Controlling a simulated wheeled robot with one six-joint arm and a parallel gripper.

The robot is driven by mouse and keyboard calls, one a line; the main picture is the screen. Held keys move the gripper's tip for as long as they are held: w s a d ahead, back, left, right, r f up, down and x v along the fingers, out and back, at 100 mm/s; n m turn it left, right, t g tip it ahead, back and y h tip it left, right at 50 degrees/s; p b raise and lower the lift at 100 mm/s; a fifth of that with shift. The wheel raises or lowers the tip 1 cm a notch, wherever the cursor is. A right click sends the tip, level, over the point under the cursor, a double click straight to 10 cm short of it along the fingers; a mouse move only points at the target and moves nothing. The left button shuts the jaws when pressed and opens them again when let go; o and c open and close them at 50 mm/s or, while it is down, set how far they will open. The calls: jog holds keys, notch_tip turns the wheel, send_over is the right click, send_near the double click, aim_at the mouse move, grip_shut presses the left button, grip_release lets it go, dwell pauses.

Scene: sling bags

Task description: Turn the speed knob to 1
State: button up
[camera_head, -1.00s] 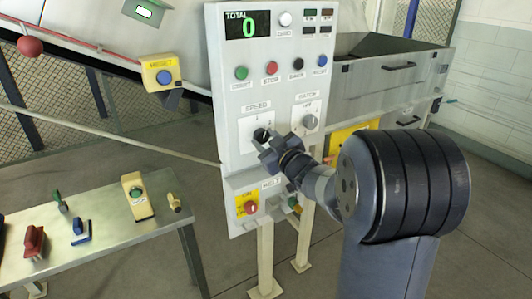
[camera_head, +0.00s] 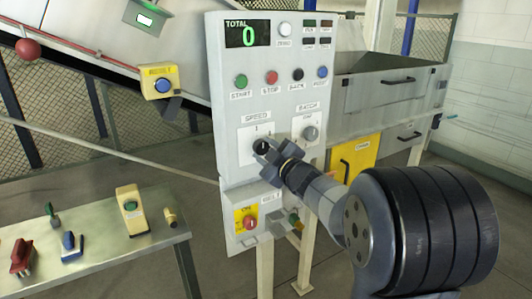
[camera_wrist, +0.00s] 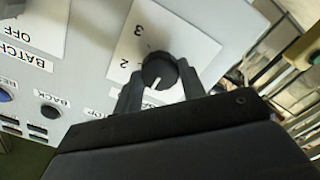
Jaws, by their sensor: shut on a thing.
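The speed knob (camera_head: 261,146) is a round black knob on a white plate marked SPEED, on the left of the grey control panel (camera_head: 235,110). My gripper (camera_head: 266,151) is at the knob, partly covering it in the head view. In the wrist view the knob (camera_wrist: 160,68) sits between the two dark fingers of my gripper (camera_wrist: 160,82), which is shut on it. A white line on the knob points downward and slightly left there. The digits 2 and 3 show to its left and upper left; I cannot see a 1 in that view.
The batch knob (camera_head: 310,133) is just right of the speed knob. A row of buttons (camera_head: 272,77) and a display reading 0 (camera_head: 247,34) are above. A red knob on a yellow plate (camera_head: 249,222) is below. A metal table (camera_head: 150,243) with several controls stands at left.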

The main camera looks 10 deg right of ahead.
jog(key=o, duration=1)
jog(key=shift+c, duration=0.2)
jog(key=v, duration=1.1)
jog(key=shift+w, duration=0.2)
jog(key=x, duration=1)
jog(key=shift+w+a, duration=0.15)
jog(key=shift+w, duration=0.2)
